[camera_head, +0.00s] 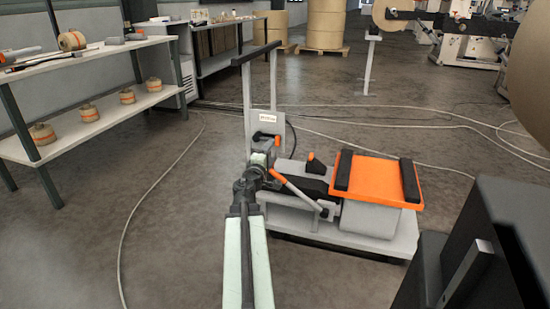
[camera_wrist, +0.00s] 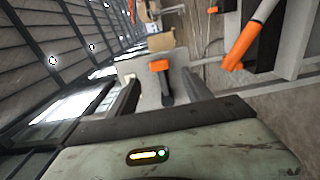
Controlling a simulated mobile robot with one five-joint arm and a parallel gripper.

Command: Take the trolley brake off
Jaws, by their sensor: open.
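The trolley has a grey base (camera_head: 305,230), an orange-topped platform (camera_head: 375,182) and an upright pale frame (camera_head: 268,126) with a dark crossbar. It carries several orange-tipped controls. A long lever with an orange grip (camera_head: 280,178) slants over the base, a short orange-tipped one (camera_head: 312,157) stands behind it, and another orange tip (camera_head: 278,140) is by the frame. I cannot tell which is the brake. My gripper (camera_head: 262,156) is open near the frame's foot. In the wrist view, an orange-tipped dark lever (camera_wrist: 161,66) is ahead of the gripper; the orange-gripped pale lever (camera_wrist: 243,45) is upper right.
A shelf unit (camera_head: 95,60) with tape rolls stands at the left. Cables (camera_head: 150,190) lie on the floor around the trolley. Large paper rolls (camera_head: 326,22) stand at the back. A dark block (camera_head: 485,250) fills the lower right. Open floor lies left of the trolley.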

